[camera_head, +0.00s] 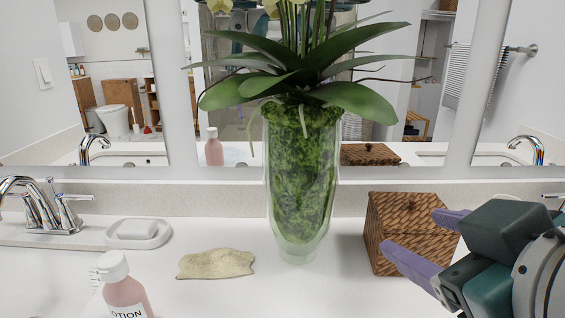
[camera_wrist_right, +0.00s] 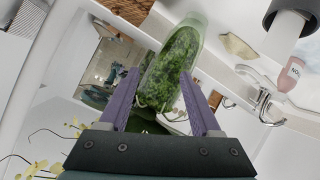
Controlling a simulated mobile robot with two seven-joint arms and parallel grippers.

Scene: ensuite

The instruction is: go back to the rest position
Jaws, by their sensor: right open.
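My right gripper (camera_head: 412,240) comes in from the right in the head view, in front of the woven box. Its two purple fingers are apart with nothing between them. In the right wrist view, the gripper (camera_wrist_right: 160,88) also shows open, with the green vase (camera_wrist_right: 172,72) beyond its fingers. My left gripper is not in view.
A glass vase (camera_head: 300,190) with an orchid stands mid-counter. The woven box (camera_head: 400,220) is right of it. A beige cloth (camera_head: 215,264), lotion bottle (camera_head: 124,290), soap dish (camera_head: 138,233) and faucet (camera_head: 45,208) are to the left. A mirror (camera_head: 235,150) backs the counter.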

